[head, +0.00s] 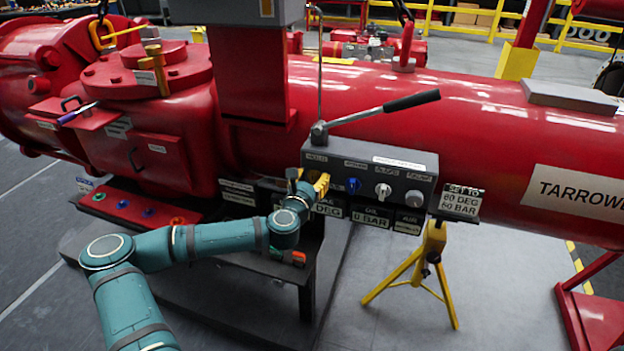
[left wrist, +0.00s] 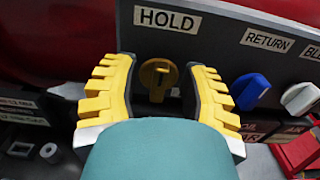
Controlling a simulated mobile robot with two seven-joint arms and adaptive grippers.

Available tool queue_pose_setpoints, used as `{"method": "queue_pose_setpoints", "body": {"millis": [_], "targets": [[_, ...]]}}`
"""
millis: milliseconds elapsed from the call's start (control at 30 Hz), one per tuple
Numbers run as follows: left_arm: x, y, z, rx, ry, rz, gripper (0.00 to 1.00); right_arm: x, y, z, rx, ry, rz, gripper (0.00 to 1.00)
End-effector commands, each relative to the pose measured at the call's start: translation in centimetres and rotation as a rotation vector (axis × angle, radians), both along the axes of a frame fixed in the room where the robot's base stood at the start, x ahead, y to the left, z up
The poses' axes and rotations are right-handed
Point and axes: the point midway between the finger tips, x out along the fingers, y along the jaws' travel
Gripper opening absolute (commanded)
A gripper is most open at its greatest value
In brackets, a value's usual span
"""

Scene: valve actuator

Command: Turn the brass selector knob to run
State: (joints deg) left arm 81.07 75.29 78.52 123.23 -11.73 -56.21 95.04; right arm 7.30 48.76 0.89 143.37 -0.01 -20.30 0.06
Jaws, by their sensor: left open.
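The brass selector knob (left wrist: 158,78) shows in the left wrist view on the front of a grey control box (head: 408,163), below a HOLD label (left wrist: 167,20). Its grip bar looks roughly upright. My left gripper (left wrist: 160,90) has yellow-padded fingers spread to either side of the knob, with a visible gap on each side. In the head view the left gripper (head: 322,183) is at the left end of the box and largely hides the knob. My right gripper is in neither view.
A blue knob (head: 353,185) and a white knob (head: 383,190) sit to the right of the brass knob. A black-handled lever (head: 410,101) rises above the box. A "SET TO 60 DEG 50 BAR" sign (head: 460,201) is at its right end. A yellow stand (head: 433,253) is below.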

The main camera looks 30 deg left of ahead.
Motion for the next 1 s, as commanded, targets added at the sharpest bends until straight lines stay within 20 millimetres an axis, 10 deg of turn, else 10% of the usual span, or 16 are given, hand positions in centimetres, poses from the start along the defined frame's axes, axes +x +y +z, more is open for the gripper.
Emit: {"method": "queue_pose_setpoints", "body": {"millis": [233,367,1000], "targets": [[0.02,-0.01,0.0,0.0,0.0,0.0,0.43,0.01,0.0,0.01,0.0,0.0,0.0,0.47],[0.01,-0.01,0.0,0.0,0.0,0.0,0.0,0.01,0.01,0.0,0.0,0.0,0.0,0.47],[0.11,-0.18,0.15,0.152,0.035,0.0,0.0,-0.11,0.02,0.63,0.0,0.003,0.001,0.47]]}}
